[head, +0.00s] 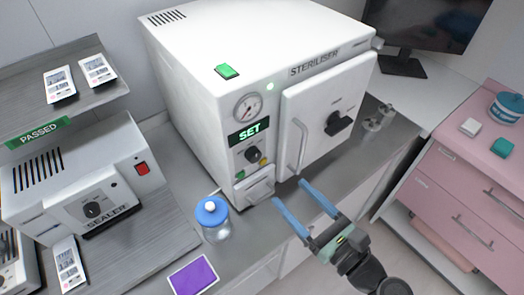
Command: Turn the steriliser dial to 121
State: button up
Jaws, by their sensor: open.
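The white steriliser (215,50) stands on the steel counter with its door shut. Its front panel carries a round gauge, a green display (249,132) reading SET, and below that a small black dial (252,154). The dial's markings are too small to read, so I cannot tell its setting. My gripper (290,193) is open and empty, in front of and below the panel, to the right of the dial. Its two blue fingers are spread and apart from the dial.
A jar with a blue lid (212,212) and a purple pad (194,276) are on the counter at the left front. The sealer (80,190) stands left. The steriliser's door handle (298,148) and black latch (338,123) stick out right of the dial. A pink drawer cart (465,185) is right.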

aim_at(256, 157)
jog(key=p+x, duration=0.1)
jog(key=x, duration=1.1)
jog(key=shift+p, duration=0.4)
jog(key=shift+s, duration=0.1)
grip_shut()
